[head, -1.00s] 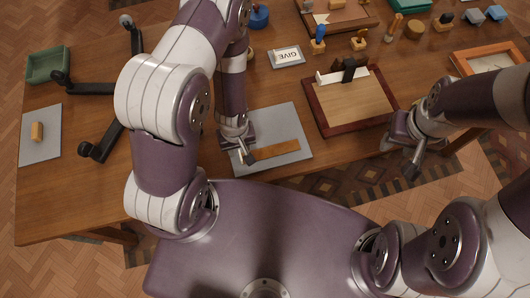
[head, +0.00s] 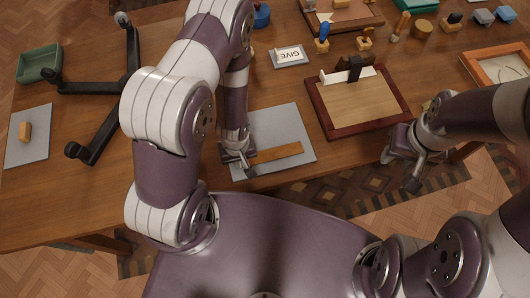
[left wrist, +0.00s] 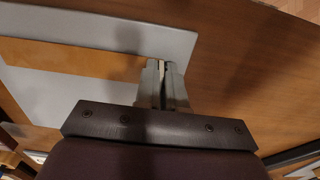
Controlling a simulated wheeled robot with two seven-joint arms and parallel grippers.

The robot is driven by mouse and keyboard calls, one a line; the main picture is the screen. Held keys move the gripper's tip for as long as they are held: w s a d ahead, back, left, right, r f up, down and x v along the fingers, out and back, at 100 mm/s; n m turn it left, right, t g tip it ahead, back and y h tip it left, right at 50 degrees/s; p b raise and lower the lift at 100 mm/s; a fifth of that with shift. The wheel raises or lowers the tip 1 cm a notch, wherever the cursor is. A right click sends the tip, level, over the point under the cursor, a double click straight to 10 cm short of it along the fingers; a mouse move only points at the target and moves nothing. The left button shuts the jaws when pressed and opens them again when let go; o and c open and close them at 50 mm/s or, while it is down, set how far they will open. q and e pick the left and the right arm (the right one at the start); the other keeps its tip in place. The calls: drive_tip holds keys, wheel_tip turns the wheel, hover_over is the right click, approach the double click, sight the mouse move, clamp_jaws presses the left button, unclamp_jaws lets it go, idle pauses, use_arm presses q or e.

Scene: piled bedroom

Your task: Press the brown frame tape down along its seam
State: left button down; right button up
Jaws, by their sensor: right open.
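The brown tape strip (head: 278,153) lies flat and slightly slanted on a grey sheet (head: 270,122) near the table's front edge. My left gripper (head: 248,170) is low over the sheet, at the strip's left end. In the left wrist view, its fingers (left wrist: 163,72) are close together and look shut, beside the end of the strip (left wrist: 80,58). I cannot tell whether they touch it. A dark red frame (head: 322,118) with a tan panel lies to the right; no seam is clear. My right gripper (head: 401,168) is open and empty, off the table's front edge.
A "GIVE" plate (head: 289,56) and stamps stand behind. An orange frame (head: 484,72) is at right.

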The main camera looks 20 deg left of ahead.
use_arm(q)
wheel_tip(320, 180, up, 8)
drive_tip(key=p, duration=0.7)
idle(0.3)
